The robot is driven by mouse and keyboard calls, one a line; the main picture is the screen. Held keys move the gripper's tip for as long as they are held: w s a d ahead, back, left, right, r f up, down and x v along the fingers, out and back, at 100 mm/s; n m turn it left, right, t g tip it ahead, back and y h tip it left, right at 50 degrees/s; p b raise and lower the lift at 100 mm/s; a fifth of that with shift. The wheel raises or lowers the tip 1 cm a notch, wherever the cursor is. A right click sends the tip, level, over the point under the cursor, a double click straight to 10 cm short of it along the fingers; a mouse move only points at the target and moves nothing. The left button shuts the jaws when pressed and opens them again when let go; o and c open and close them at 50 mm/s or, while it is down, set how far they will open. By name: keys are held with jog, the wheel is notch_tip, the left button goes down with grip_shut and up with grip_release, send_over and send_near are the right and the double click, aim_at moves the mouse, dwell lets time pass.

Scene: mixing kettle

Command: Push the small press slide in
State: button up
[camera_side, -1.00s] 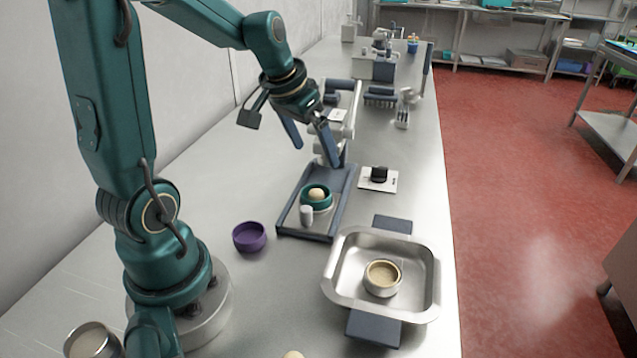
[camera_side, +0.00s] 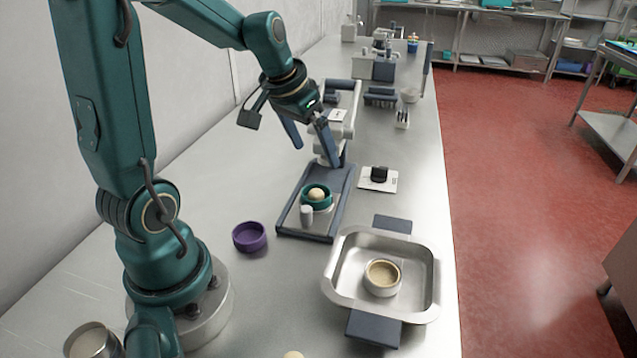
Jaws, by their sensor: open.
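The small press stands on the bench with a dark blue-grey tray-like slide (camera_side: 285,222) reaching toward the camera. On the slide sits a teal ring cup (camera_side: 317,205) with a pale dough ball (camera_side: 316,193) in it. A small white upright knob (camera_side: 307,214) stands at the slide's near end. The press's white body (camera_side: 338,128) is behind, partly hidden by my gripper. My gripper (camera_side: 309,146) is open, its two blue fingers pointing down, above the far part of the slide. I cannot tell whether a finger touches the press.
A purple bowl (camera_side: 249,237) sits left of the slide. A steel square pan (camera_side: 431,280) with a small filled cup (camera_side: 382,276) stands in front right. A white plate with a black knob (camera_side: 379,178) is right of the slide. The bench between is bare.

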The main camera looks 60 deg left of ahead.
aim_at(307, 208)
jog(key=shift+c, duration=0.3)
jog(key=shift+s+d+f, duration=0.1)
jog(key=shift+d+f, duration=0.15)
jog(key=c, duration=0.5)
jog(key=s+d+f+m+g, duration=0.1)
jog(key=s+d+f+g, duration=0.1)
jog(key=s+d+f+m+g+h, duration=0.1)
jog(key=d+f+m+g, duration=0.1)
jog(key=shift+s+f, duration=0.35)
jog(key=shift+c, duration=0.5)
notch_tip(307, 208, down, 3)
jog(key=shift+f, duration=0.85)
grip_shut()
